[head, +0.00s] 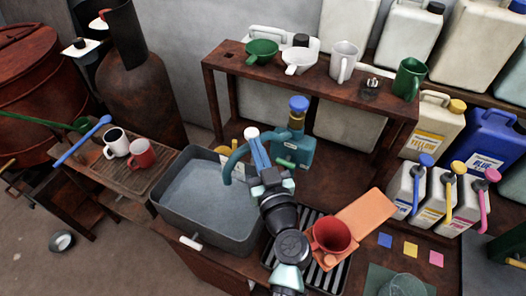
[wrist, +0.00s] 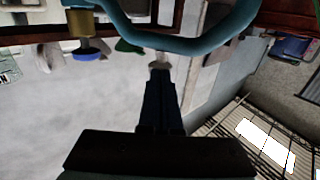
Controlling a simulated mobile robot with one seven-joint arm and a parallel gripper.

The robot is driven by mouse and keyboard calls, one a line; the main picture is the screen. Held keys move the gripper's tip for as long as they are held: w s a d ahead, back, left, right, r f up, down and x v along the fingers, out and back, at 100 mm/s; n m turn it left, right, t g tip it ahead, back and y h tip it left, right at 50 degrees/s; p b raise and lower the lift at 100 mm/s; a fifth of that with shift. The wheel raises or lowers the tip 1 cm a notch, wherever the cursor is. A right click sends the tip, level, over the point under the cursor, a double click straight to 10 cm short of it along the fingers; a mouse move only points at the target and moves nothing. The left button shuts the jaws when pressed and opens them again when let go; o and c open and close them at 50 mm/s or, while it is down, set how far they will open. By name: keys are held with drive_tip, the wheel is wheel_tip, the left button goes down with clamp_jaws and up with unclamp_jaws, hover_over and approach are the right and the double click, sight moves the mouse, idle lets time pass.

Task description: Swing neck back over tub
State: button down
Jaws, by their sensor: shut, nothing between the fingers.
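The teal tap (head: 292,152) with a brass collar and blue knob (head: 299,103) stands behind the tub's right end. Its curved teal neck (head: 233,162) reaches left, its end hanging down above the right part of the grey tub (head: 222,236), which holds greyish water. My gripper (head: 252,134) is shut and empty, its fingers crossing the neck in the head view and hiding part of it. In the wrist view the neck (wrist: 180,45) arcs broadly around the shut fingertips (wrist: 160,67). I cannot tell whether they touch it.
A rusty shelf (head: 225,65) with jugs and funnels stands behind.

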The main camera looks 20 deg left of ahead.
sight(243, 147)
drive_tip(key=a+h, duration=0.1)
drive_tip(key=a, duration=0.1)
drive_tip(key=w+a+m+t+h, duration=0.1)
drive_tip(key=a, duration=0.1)
drive_tip(key=shift+w+m, duration=0.15)
drive_tip(key=shift+m, duration=0.15)
drive_tip(key=shift+a+r, duration=0.1)
drive_tip(key=shift+r, duration=0.1)
